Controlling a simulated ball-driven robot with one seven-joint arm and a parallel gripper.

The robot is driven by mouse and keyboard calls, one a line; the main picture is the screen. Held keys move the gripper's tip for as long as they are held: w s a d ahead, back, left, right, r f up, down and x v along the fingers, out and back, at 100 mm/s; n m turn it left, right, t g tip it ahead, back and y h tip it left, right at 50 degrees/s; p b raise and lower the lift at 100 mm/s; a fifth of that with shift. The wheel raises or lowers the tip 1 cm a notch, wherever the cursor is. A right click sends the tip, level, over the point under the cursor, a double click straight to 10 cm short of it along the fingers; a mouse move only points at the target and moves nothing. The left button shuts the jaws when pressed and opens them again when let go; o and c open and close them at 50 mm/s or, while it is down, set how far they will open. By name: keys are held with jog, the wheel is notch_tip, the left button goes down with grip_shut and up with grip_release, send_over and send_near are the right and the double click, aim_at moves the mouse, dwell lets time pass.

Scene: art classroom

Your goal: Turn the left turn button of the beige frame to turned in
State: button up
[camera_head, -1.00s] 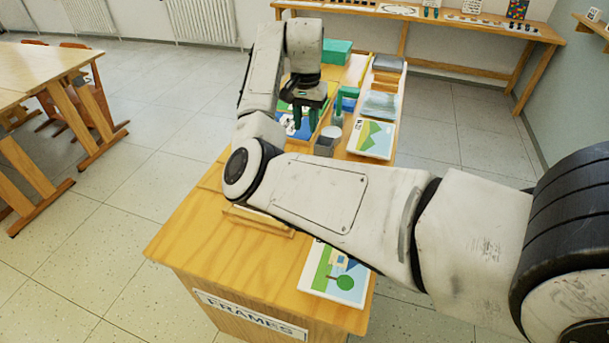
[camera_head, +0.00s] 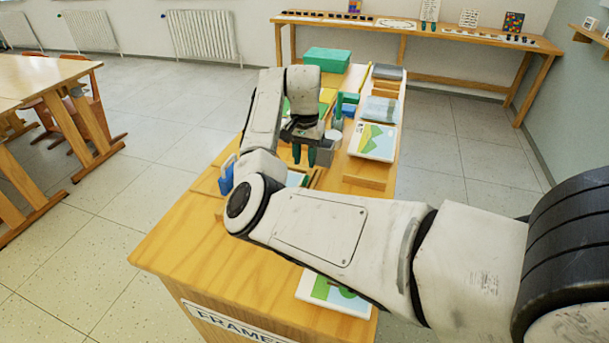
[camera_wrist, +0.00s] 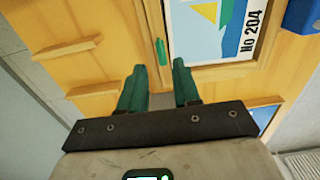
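A wooden frame (camera_wrist: 215,72) holds a sailboat picture (camera_wrist: 212,25) marked "No 204" in the wrist view. A small green turn button (camera_wrist: 161,52) is on its left side strip, lying lengthwise along that strip. My gripper (camera_wrist: 160,70) is open and empty, its two green fingers apart. In the wrist picture the button shows just beyond and between the fingertips; I cannot tell whether they touch. In the head view my gripper (camera_head: 304,156) points down over the table, and my arm hides most of the frame.
The wooden table (camera_head: 190,250) has free room at its near left. A blue object (camera_head: 227,175) stands left of my arm. A grey container (camera_head: 325,152), a landscape picture (camera_head: 373,141) and a green box (camera_head: 327,60) are nearby.

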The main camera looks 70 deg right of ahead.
aim_at(305, 178)
jog(key=shift+f, duration=3.15)
grip_shut()
